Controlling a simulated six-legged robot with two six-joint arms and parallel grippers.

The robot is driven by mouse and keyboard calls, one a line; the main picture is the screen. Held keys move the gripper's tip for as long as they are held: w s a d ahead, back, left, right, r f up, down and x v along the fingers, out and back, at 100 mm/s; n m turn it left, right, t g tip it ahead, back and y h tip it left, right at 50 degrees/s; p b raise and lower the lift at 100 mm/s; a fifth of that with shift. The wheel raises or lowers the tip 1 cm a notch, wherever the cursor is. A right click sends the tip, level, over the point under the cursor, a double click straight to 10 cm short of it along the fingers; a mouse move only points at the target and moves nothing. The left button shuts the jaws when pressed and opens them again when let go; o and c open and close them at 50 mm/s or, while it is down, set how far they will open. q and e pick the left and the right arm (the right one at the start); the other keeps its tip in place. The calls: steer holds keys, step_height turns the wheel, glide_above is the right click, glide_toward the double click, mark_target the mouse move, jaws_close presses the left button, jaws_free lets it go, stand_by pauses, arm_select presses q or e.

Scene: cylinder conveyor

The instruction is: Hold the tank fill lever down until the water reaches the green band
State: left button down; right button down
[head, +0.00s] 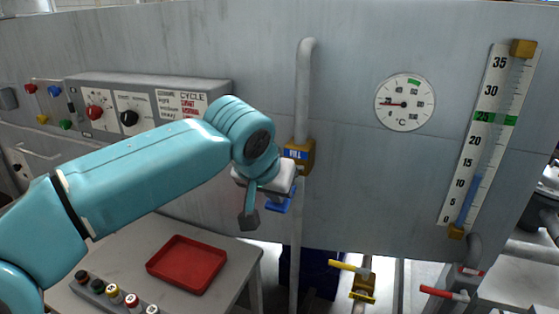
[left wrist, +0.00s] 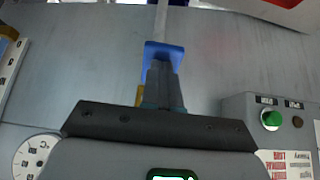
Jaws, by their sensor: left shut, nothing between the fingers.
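The fill valve (head: 299,154) is a brass block with a blue label on a grey vertical pipe. Its blue lever (head: 280,203) shows just below my left gripper (head: 268,178), partly hidden by it. In the left wrist view my shut grey fingers (left wrist: 163,82) overlap the blue lever (left wrist: 163,48); whether they touch it I cannot tell. Nothing is held. The green band (head: 496,118) is at 25, well above the water. My right gripper is not in view.
A round dial (head: 404,103) is on the grey panel (head: 350,190). A control box (head: 150,82) with knobs is at left. A red tray (head: 187,264) lies on a low table. Yellow-handled (head: 349,267) and red-handled (head: 444,293) valves are at lower right.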

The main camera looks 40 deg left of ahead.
arm_select(q)
steer(key=shift+f, duration=0.2)
steer(key=p+v, duration=0.2)
steer(key=v, duration=1.4)
steer(key=shift+r, duration=0.35)
steer(key=shift+s, duration=0.1)
